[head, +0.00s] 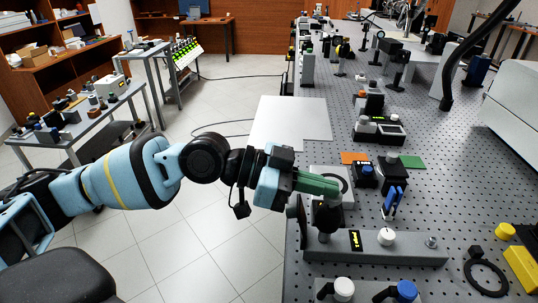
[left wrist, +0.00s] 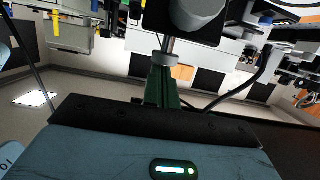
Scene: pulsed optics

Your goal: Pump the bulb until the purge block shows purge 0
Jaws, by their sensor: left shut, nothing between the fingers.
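A long grey block (head: 405,251), apparently the purge block, lies near the front of the optical table. Its small black display (head: 355,240) shows yellow sideways characters, too small to read surely. A dark rounded part (head: 327,217), probably the bulb, stands at the block's left end, partly hidden by my fingers. My left gripper (head: 332,190) is shut with nothing between its green fingers, their tips at or just above that part; contact cannot be told. My right gripper is not in view.
A white knob (head: 386,237) stands on the block. Blue clips (head: 394,201) and small instruments stand behind it. A white-and-blue-knobbed unit (head: 343,289) is in front. A black ring (head: 486,277) and yellow block (head: 521,268) lie at right. A bare pale plate (head: 290,117) lies farther back.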

